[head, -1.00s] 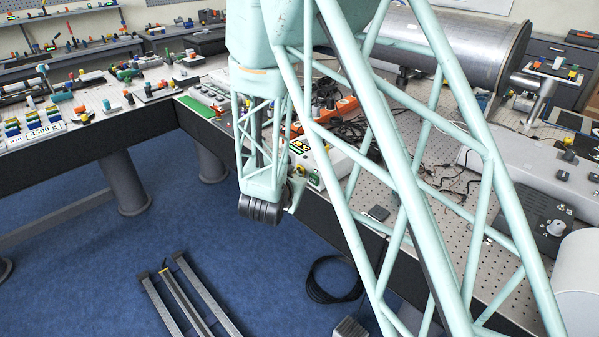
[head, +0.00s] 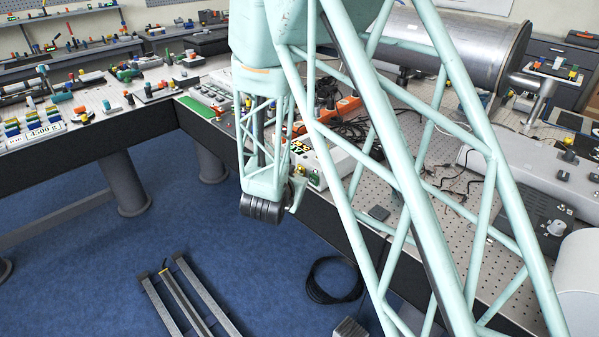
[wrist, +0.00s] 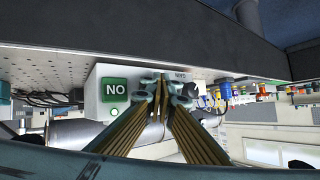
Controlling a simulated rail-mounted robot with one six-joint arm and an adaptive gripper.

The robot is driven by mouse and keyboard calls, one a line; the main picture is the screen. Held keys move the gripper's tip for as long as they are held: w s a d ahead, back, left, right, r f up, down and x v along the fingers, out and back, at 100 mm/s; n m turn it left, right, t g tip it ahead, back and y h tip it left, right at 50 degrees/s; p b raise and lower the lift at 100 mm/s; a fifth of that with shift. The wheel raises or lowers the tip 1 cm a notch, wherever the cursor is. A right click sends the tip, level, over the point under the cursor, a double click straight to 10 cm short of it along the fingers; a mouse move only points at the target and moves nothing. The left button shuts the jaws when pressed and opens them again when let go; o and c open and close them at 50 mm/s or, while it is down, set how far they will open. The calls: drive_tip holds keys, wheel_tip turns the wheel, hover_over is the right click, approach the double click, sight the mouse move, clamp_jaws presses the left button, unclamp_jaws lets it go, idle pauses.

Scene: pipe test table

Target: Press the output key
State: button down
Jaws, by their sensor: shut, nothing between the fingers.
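A white instrument box shows in the wrist view (wrist: 100,82), with a green label reading "NO" (wrist: 115,90) and more lettering to its right, partly covered. My gripper (wrist: 161,82) is shut and empty, its fingertips in front of the box's face, right of the green label. I cannot tell whether the tips touch the box. The head view shows a white box (head: 318,168) near the table's front edge, partly behind my arm. No key marked as output can be read in either view.
A grey control unit (head: 535,175) stands at the right. Blue floor (head: 90,255) is open in front, with metal rails (head: 190,300).

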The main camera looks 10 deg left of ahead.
drive_tip(key=shift+s+a, duration=0.1)
drive_tip(key=shift+s, duration=0.05)
drive_tip(key=shift+s+a, duration=0.35)
drive_tip(key=shift+s, duration=0.15)
drive_tip(key=shift+s+a, duration=0.1)
drive_tip(key=shift+s, duration=0.05)
drive_tip(key=shift+s+a, duration=0.7)
drive_tip(key=shift+s, duration=0.25)
drive_tip(key=shift+s+a, duration=0.65)
drive_tip(key=shift+s, duration=0.3)
